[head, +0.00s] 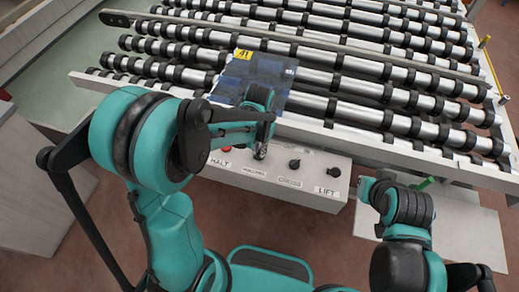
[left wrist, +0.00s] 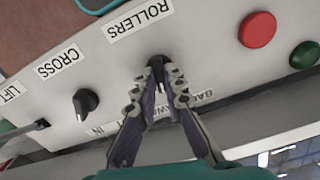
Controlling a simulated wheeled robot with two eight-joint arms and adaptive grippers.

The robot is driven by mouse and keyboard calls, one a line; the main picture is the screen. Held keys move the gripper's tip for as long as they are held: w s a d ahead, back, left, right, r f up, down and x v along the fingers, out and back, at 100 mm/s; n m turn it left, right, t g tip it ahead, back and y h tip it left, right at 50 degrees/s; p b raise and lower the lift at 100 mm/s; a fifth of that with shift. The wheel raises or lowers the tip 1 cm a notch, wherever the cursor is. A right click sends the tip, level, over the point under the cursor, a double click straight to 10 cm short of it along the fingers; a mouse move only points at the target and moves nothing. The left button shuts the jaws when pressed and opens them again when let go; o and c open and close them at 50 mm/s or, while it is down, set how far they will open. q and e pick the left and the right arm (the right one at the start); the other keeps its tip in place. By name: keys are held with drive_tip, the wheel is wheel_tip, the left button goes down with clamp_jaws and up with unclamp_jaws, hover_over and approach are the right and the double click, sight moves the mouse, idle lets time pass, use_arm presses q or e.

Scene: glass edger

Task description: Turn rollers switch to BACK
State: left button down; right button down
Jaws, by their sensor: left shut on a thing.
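The rollers switch (left wrist: 157,62) is a black knob on the white control panel, below the ROLLERS label (left wrist: 139,20) in the left wrist view. My left gripper (left wrist: 161,80) is shut on this knob, with a finger on each side. It also shows in the head view (head: 260,148), over the panel, where it hides the knob. The small position label (left wrist: 195,97) beyond the knob, starting with BAC, is partly covered by the fingers. My right gripper (head: 367,190) is at the panel's right end, away from the switch; its fingers are too unclear to read.
The CROSS knob (left wrist: 85,103) and LIFT knob (head: 333,172) sit beside the rollers switch. A red button (left wrist: 257,29) and green button (left wrist: 304,54) are on its other side. A roller conveyor (head: 330,80) stretches behind the panel (head: 318,160), with a dark glass sheet (head: 265,75) on it.

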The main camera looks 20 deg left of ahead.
use_arm(q)
drive_tip(key=n, duration=0.4)
drive_tip(key=shift+n+b, duration=0.3)
drive_tip(key=shift+n, duration=2.3)
drive_tip(key=c, duration=1.6)
unclamp_jaws()
drive_tip(key=shift+r, duration=0.1)
wheel_tip(320, 180, up, 12)
